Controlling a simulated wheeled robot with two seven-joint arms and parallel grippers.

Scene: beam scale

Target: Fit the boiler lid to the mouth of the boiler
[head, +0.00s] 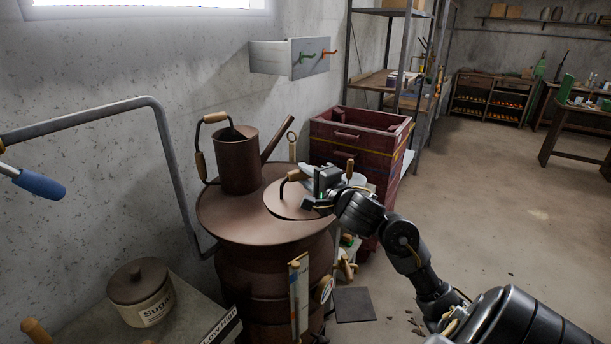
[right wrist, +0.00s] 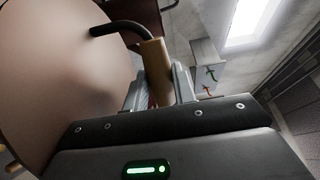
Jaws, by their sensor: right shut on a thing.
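The boiler (head: 240,220) is a large brown metal vessel with a wide, sloping top. The boiler lid (head: 286,207) is a round brown disc with an arched, wood-gripped handle (head: 296,175). It overlaps the right part of the boiler top; I cannot tell whether it touches. No open mouth shows. My right gripper (head: 314,190) is shut on the lid handle. In the right wrist view the fingers (right wrist: 160,85) close around the wooden grip (right wrist: 154,66), and the lid (right wrist: 60,70) fills the left side. My left gripper is not in view.
A brown cylinder (head: 238,163) with a wood-gripped handle rises from the boiler top, left of the lid. A grey pipe (head: 168,150) bends down behind the boiler. A sugar pot (head: 141,292) stands front left. A dark red chest (head: 345,135) stands behind. The floor at right is mostly clear.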

